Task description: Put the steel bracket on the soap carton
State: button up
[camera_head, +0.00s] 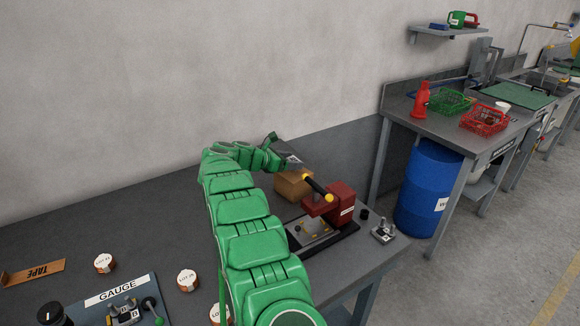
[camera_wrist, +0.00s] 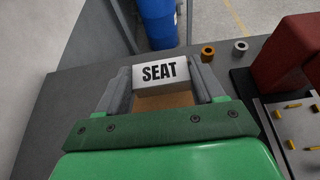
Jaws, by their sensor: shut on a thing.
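My gripper (camera_wrist: 163,84) is shut on the steel bracket (camera_wrist: 162,73), a pale grey piece marked SEAT that sits between its two grey fingers in the wrist view. In the head view the arm reaches to the back of the bench, and the bracket (camera_head: 293,159) shows as a small pale piece beyond the gripper (camera_head: 278,153). The brown soap carton (camera_head: 293,185) stands just below it. In the wrist view a strip of the carton (camera_wrist: 165,102) shows beneath the bracket. I cannot tell whether the bracket touches the carton; the gripper hides much of both.
A dark red press (camera_head: 340,205) with a yellow-tipped black handle (camera_head: 317,188) stands close right of the carton. A gauge board (camera_head: 122,304) and labelled round pieces (camera_head: 187,279) lie at the left front.

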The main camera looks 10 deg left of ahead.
jog(key=shift+f, duration=1.05)
jog(key=shift+f, duration=0.1)
jog(key=o, duration=1.3)
jog(key=v, duration=1.2)
